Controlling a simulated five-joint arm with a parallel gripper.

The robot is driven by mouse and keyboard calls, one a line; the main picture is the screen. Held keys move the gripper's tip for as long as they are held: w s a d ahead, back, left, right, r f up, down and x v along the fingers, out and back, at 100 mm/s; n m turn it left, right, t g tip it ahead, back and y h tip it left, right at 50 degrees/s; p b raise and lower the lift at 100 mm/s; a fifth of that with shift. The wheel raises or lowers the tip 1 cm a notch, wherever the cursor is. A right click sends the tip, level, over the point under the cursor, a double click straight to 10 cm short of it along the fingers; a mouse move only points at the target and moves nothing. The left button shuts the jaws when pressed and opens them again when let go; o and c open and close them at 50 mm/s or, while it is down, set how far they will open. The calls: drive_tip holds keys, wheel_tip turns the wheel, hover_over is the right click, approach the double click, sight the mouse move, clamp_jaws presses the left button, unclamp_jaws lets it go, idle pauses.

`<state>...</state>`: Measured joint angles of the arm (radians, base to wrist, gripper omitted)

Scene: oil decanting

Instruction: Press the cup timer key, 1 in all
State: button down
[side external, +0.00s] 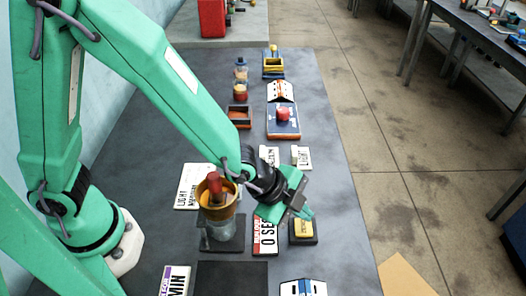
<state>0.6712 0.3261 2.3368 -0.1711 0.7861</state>
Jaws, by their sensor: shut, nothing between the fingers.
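A yellow key (303,227) with small lettering sits on a dark square base at the right of the bench; it may be the cup timer key, but I cannot read its lettering. My gripper (304,212) is shut and empty, just behind the yellow key in the picture. Its fingers point down toward the key; I cannot tell whether they touch it. An amber cup (218,210) with a red piece in it stands on a clear holder left of my gripper. A card reading "0 SEC" (265,238) lies between the cup and the key.
Label cards (190,187) lie around the cup. A dark panel (231,280) is at the front. The bench's right edge is close to the key.

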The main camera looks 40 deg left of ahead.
sight(298, 223)
drive_tip(key=shift+r, duration=1.9)
drive_tip(key=s+a+r+n+y, duration=0.1)
drive_tip(key=a+r+n, duration=0.35)
drive_tip(key=a, duration=0.35)
drive_tip(key=a+r+n+y, duration=0.1)
drive_tip(key=a+r+n, duration=0.3)
drive_tip(key=a+r, duration=0.3)
drive_tip(key=s+a+r+n+y, duration=0.2)
drive_tip(key=s+a+r+n, duration=0.2)
drive_tip(key=s+a+n, duration=0.4)
drive_tip(key=s+a, duration=0.3)
drive_tip(key=a, duration=0.1)
drive_tip(key=shift+a+y, duration=0.2)
drive_tip(key=shift+y, duration=0.1)
